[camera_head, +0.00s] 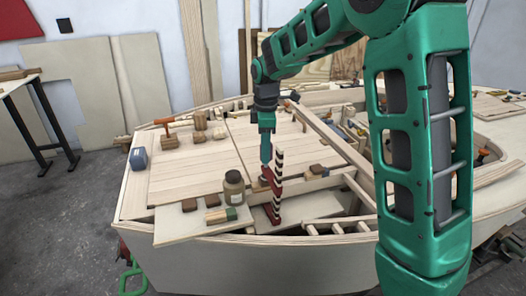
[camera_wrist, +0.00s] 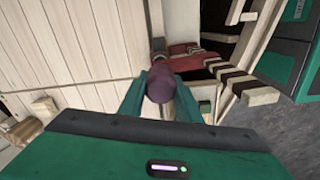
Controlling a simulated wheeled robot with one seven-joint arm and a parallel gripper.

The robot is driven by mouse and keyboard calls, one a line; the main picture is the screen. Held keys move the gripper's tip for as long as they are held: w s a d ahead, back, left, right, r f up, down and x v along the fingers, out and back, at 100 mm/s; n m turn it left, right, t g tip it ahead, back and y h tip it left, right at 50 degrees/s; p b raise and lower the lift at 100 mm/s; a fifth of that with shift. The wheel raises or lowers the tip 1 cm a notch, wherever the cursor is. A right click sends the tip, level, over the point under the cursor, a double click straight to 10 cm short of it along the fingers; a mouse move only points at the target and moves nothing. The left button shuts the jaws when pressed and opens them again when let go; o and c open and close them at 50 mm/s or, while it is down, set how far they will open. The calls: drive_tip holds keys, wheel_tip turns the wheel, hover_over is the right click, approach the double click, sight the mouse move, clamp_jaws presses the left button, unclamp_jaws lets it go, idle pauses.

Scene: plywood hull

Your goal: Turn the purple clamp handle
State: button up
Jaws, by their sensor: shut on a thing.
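The clamp (camera_head: 278,190) stands upright near the front edge of the hull's deck, with a dark red body and a light-and-dark striped bar. Its dark red arm also shows in the wrist view (camera_wrist: 196,63). The rounded purple handle (camera_wrist: 160,84) points toward the wrist camera, between my two green fingers. My gripper (camera_wrist: 163,77) is shut on this handle. In the head view my gripper (camera_head: 265,163) reaches down from above, just left of the striped bar. The handle is mostly hidden there by the fingers.
A blue box (camera_head: 138,159) and an orange-handled tool (camera_head: 164,122) are farther left. The planked deck (camera_head: 190,170) between them is mostly clear.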

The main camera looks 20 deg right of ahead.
drive_tip(key=shift+f, duration=0.1)
drive_tip(key=o, duration=1.1)
drive_tip(key=shift+c, duration=0.2)
wheel_tip(320, 180, up, 11)
drive_tip(key=shift+f, duration=0.1)
